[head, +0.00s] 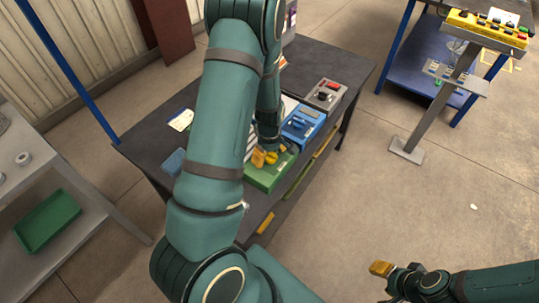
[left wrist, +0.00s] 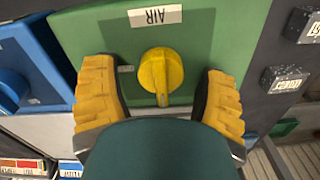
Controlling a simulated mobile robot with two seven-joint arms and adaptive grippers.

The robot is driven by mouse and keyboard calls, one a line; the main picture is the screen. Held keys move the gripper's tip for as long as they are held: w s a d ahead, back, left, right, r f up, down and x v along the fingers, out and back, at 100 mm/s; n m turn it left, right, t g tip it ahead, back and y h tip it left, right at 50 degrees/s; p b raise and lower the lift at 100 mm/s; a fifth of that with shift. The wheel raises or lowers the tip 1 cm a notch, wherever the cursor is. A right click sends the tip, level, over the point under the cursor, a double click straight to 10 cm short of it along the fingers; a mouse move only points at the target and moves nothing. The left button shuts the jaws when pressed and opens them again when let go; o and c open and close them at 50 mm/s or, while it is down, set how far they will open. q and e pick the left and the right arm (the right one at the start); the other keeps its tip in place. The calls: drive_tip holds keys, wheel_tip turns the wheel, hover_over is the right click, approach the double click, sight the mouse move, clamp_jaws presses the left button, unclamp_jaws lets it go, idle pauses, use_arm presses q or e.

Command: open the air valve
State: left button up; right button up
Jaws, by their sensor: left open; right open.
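The air valve is a yellow knob (left wrist: 160,75) on a green box (left wrist: 85,30) marked AIR (left wrist: 155,16), which reads upside down in the left wrist view. The green box (head: 262,180) also shows in the head view, at the front of the dark table. My left gripper (left wrist: 160,103) is open, with one yellow finger on each side of the knob and visible gaps between. In the head view my left gripper (head: 264,158) is over the green box and hides most of the knob. My right gripper (head: 384,270) is open and empty at the lower right, away from the table.
A blue box (head: 303,122) stands right beside the green one, with a grey box (head: 326,95) with red and black parts beyond it. A control stand (head: 450,85) is at the upper right. A shelf with a green tray (head: 47,220) is at the left.

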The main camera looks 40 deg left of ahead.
use_arm(q)
drive_tip(key=c, duration=1.2)
drive_tip(key=shift+m, duration=0.3)
drive_tip(key=m, duration=0.3)
drive_tip(key=shift+m, duration=0.4)
drive_tip(key=m, duration=0.4)
drive_tip(key=shift+w+d+m, duration=0.1)
drive_tip(key=shift+m, duration=0.2)
drive_tip(key=m, duration=0.4)
drive_tip(key=shift+d, duration=0.1)
drive_tip(key=m, duration=0.4)
drive_tip(key=shift+d+m, duration=0.1)
drive_tip(key=shift+m, duration=0.5)
